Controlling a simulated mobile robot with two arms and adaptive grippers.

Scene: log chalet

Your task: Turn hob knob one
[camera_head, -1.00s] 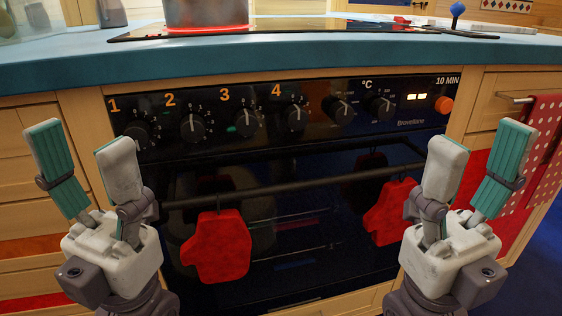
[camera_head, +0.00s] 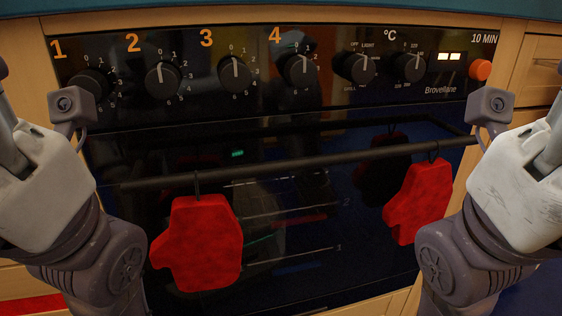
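Hob knob one (camera_head: 92,84) is a round black knob under the orange number 1, at the left end of the black oven panel. My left gripper (camera_head: 36,185) is at the left edge, below and left of knob one and apart from it in the picture. Its fingers are mostly cut off by the edge, so its opening is hidden. My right gripper (camera_head: 525,185) is at the right edge, beside the oven's right end. Its fingers are cut off too. No object shows in either gripper.
Knobs two (camera_head: 162,79), three (camera_head: 234,73) and four (camera_head: 299,69) continue rightward, then two oven knobs and an orange button (camera_head: 480,70). Below, a dark rail (camera_head: 290,166) crosses the oven door, with red mitts (camera_head: 205,245) (camera_head: 418,200) hanging from it.

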